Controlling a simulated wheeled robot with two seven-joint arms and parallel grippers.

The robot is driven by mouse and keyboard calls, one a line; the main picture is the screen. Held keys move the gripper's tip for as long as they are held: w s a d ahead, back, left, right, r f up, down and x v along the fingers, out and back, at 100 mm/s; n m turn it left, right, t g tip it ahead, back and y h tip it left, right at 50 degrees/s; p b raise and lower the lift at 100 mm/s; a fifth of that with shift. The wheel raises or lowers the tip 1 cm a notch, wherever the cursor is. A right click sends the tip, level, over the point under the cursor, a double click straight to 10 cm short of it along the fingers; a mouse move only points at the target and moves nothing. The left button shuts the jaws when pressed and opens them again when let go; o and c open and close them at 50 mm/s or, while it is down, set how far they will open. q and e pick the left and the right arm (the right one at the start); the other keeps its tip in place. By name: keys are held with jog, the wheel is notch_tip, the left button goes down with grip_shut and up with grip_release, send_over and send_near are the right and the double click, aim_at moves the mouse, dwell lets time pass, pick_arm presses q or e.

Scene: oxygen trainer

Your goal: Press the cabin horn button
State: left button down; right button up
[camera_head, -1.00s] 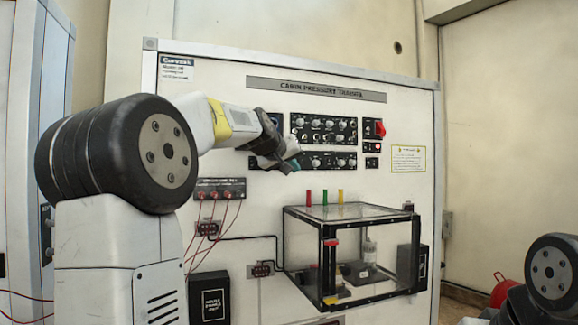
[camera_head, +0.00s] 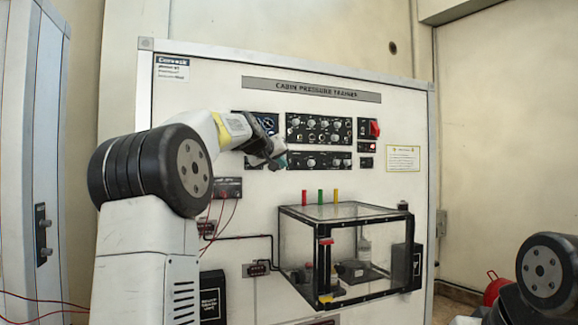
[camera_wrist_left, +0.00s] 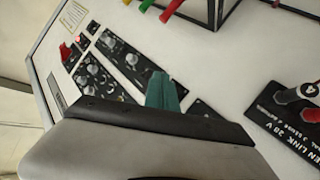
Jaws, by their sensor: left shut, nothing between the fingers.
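The white trainer board (camera_head: 230,92) carries black control panels. The upper panel (camera_head: 319,129) has several knobs, and a lower panel (camera_head: 320,160) sits below it. A red switch (camera_head: 374,128) and a small panel with a red light (camera_head: 367,147) are at the right. I cannot tell which control is the cabin horn button. My left gripper (camera_head: 280,161) is shut and empty, at the left end of the lower panel, partly hiding it. In the left wrist view its teal fingertips (camera_wrist_left: 161,92) show over the panels; contact cannot be told. My right gripper is out of view.
A clear box with black edges (camera_head: 345,212) juts out below the panels, with red, green and yellow pegs on top. Red wires hang left of it from a dark block (camera_head: 228,187). A warning label (camera_head: 403,158) is at the right.

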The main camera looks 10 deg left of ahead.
pick_arm(q)
jog(key=shift+w+a, duration=0.5)
jog(key=shift+w, duration=0.2)
jog(key=shift+w+a, duration=0.5)
jog(key=shift+w, duration=0.2)
jog(key=shift+w, duration=0.15)
dwell(1.0)
jog(key=shift+w+a, duration=0.25)
jog(key=shift+w+a, duration=0.2)
jog(key=shift+w, duration=0.15)
dwell(0.7)
dwell(0.3)
jog(key=shift+s+d, duration=0.45)
jog(key=shift+s, duration=0.25)
jog(key=s+d, duration=0.2)
jog(key=s, duration=0.2)
jog(key=shift+s+d, duration=0.1)
jog(key=shift+d, duration=0.3)
